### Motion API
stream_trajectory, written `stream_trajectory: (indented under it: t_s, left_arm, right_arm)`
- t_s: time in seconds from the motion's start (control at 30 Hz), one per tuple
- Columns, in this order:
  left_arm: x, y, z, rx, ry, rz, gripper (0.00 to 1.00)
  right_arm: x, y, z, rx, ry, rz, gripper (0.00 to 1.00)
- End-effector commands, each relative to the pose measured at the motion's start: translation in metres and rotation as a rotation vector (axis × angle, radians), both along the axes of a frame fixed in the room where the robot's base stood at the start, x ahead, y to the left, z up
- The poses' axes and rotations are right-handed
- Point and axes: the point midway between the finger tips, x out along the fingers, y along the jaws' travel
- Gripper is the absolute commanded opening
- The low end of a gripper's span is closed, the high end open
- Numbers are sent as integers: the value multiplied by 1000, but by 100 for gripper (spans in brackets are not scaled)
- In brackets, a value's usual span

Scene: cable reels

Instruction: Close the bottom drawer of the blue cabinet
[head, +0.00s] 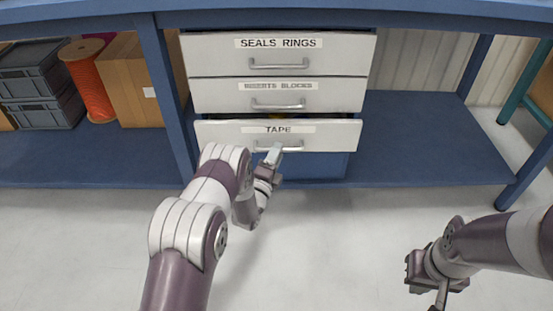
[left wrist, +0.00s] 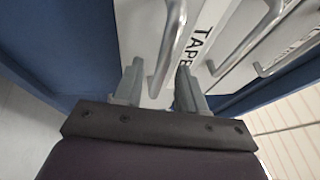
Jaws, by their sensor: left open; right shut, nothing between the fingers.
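The blue cabinet (head: 325,167) has a stack of white-fronted drawers under the bench top. The bottom drawer (head: 335,136), labelled TAPE, stands out a little, with a dark gap above its front. Its metal bar handle (head: 294,149) also shows in the left wrist view (left wrist: 168,45). My left gripper (head: 274,154) is at this handle. In the left wrist view its fingers (left wrist: 158,82) are open, with the handle bar between them; I cannot tell whether they touch it. My right gripper (head: 441,298) is shut and empty, low over the floor at the right.
The SEALS RINGS drawer (head: 215,55) and the middle drawer (head: 215,95) are above. Grey crates (head: 40,85), an orange reel (head: 90,85) and a cardboard box (head: 125,80) stand on the left shelf. The right shelf (head: 430,140) is mostly clear, and the floor in front is free.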

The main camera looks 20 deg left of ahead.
Motion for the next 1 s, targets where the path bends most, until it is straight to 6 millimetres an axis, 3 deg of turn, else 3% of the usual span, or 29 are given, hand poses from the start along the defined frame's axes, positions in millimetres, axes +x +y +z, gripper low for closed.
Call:
stream_trajectory:
  t_s: [0.27,0.3,0.4,0.43,0.63,0.83,1.0]
  left_arm:
    - [5,-1,2,0,1,0,40]
    - [5,-1,2,-1,1,0,37]
    - [5,-1,2,-1,1,0,4]
    - [5,-1,2,-1,1,0,0]
    - [8,0,0,0,-1,0,0]
    - [37,9,-3,0,-3,0,0]
    - [46,11,1,1,1,0,0]
  right_arm:
    - [0,0,-1,0,-1,0,0]
    - [0,0,-1,0,-1,-1,0]
    - [0,0,-1,0,-1,-1,0]
    - [0,0,-1,0,-1,-1,0]
    - [0,0,-5,0,-1,-1,0]
    - [0,0,-24,0,-1,-1,0]
    - [0,0,-25,0,-1,-1,0]
